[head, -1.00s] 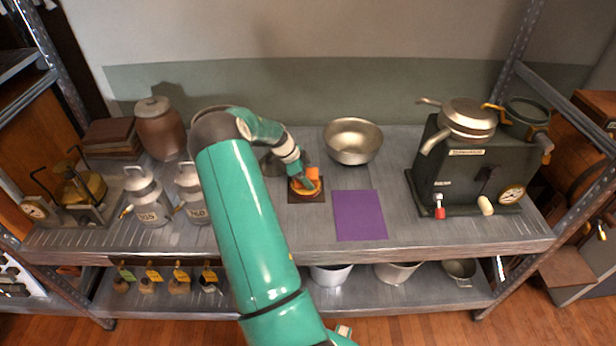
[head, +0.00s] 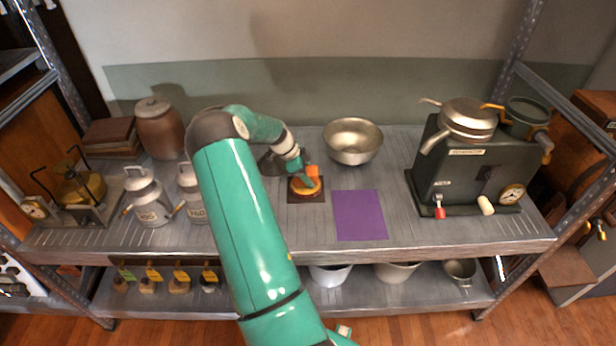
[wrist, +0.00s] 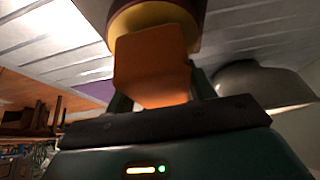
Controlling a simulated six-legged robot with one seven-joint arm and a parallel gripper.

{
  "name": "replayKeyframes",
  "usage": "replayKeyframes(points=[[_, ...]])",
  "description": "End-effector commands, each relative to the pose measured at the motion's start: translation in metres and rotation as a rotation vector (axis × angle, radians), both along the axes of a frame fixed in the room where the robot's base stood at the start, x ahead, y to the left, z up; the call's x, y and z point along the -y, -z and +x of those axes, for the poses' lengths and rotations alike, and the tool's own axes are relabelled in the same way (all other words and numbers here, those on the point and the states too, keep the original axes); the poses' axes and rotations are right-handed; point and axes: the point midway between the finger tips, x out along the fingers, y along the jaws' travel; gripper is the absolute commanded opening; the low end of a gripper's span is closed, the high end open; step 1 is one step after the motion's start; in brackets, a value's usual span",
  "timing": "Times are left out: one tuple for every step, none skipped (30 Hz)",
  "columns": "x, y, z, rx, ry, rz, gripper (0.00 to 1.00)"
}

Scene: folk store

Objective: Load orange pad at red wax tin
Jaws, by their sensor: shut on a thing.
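The orange pad (head: 312,171) is a small block between my gripper's fingers; it also shows large in the wrist view (wrist: 152,68). My gripper (head: 303,168) is shut on it, just behind and above a low round tin (head: 304,189). The tin has a yellow rim and an orange-red top in the head view. In the wrist view a yellow and dark red round body (wrist: 150,16) lies right beyond the pad. I cannot tell whether the pad touches the tin. The tin sits on a dark square mat (head: 318,198).
A purple sheet (head: 360,215) lies flat to the right of the mat. A metal bowl (head: 353,141) stands behind it. Grey milk cans (head: 147,200) are at left, a dark green machine (head: 462,172) at right.

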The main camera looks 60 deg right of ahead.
Motion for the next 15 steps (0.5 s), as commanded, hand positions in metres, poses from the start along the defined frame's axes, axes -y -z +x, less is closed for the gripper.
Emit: replayKeyframes(points=[[0.0, -0.005, 0.0, 0.0, 0.0, -0.001, 0.33], [0.0, -0.007, 0.001, 0.002, -0.001, -0.001, 0.33], [0.0, -0.01, 0.001, 0.002, 0.0, -0.002, 0.33], [0.0, -0.012, 0.001, 0.002, 0.0, -0.002, 0.33], [0.0, -0.014, 0.001, 0.002, -0.001, -0.002, 0.33], [0.0, -0.017, 0.001, 0.002, -0.001, -0.002, 0.33], [0.0, -0.019, 0.001, 0.002, -0.001, -0.002, 0.33], [0.0, -0.021, 0.001, 0.002, 0.0, -0.002, 0.33], [0.0, -0.025, 0.0, 0.001, 0.001, -0.002, 0.33], [0.0, -0.027, 0.0, 0.001, 0.001, -0.002, 0.33], [0.0, -0.029, 0.0, 0.001, 0.001, -0.002, 0.33], [0.001, -0.032, 0.0, 0.001, 0.001, -0.002, 0.33], [0.001, -0.034, 0.0, 0.001, 0.001, -0.002, 0.33], [0.001, -0.036, 0.0, 0.002, 0.001, -0.002, 0.33], [0.001, -0.039, 0.0, 0.001, 0.0, -0.002, 0.33]])
